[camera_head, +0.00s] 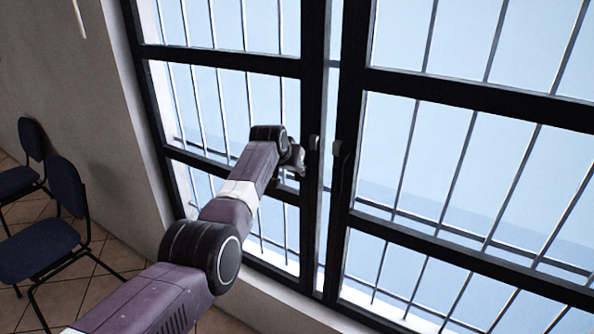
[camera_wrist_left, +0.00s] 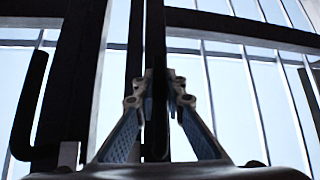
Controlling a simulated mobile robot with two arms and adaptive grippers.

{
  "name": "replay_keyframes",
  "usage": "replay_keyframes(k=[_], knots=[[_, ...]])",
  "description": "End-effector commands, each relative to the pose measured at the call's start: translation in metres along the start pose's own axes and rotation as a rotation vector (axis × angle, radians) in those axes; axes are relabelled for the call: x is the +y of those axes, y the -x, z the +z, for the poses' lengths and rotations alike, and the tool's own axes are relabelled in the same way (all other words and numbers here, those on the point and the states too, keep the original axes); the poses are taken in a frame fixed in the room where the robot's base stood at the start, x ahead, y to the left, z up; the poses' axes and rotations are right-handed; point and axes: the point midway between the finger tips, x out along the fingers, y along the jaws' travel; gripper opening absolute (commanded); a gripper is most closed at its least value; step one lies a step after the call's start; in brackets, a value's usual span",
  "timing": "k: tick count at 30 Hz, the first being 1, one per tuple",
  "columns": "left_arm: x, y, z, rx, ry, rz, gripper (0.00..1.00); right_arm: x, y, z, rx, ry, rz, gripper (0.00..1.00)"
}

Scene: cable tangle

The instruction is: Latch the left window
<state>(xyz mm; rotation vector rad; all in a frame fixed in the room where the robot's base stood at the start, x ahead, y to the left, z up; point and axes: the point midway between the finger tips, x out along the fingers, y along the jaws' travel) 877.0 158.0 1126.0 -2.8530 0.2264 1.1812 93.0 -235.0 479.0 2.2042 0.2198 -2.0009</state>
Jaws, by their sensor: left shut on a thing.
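The left window (camera_head: 232,60) has a black frame and barred glass. A pale strip shows between its inner edge and the right window (camera_head: 470,180), so the two frames are apart there. My left gripper (camera_head: 298,160) is at the left window's inner edge. In the left wrist view, my left gripper (camera_wrist_left: 157,85) is shut on a dark upright bar (camera_wrist_left: 156,125), which looks like a window handle; its ends are partly hidden. Another black handle (camera_wrist_left: 28,105) stands free to its left. A small dark handle (camera_head: 337,148) shows on the right window. My right gripper is out of view.
Blue chairs (camera_head: 45,245) stand on the tiled floor at the left, clear of my arm. The pale wall (camera_head: 120,130) meets the window's left side. A white sill (camera_head: 280,305) runs below the frames. Thin bars stand behind the glass.

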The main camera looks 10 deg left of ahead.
Motion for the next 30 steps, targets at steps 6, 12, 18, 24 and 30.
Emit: replay_keyframes(k=[6,12,18,24,30], knots=[[0.001,0.001,-0.002,0.004,0.004,0.003,0.17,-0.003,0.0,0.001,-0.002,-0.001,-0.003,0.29],[0.001,0.001,-0.001,0.002,0.003,0.002,0.29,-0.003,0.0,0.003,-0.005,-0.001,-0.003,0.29],[0.0,0.0,0.0,0.001,0.002,0.001,0.29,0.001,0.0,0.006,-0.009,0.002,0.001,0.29],[0.0,0.006,-0.001,0.002,0.002,0.0,0.29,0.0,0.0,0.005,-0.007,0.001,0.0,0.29],[0.0,0.019,-0.001,0.002,0.002,0.0,0.29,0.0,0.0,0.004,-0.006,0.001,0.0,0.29]])
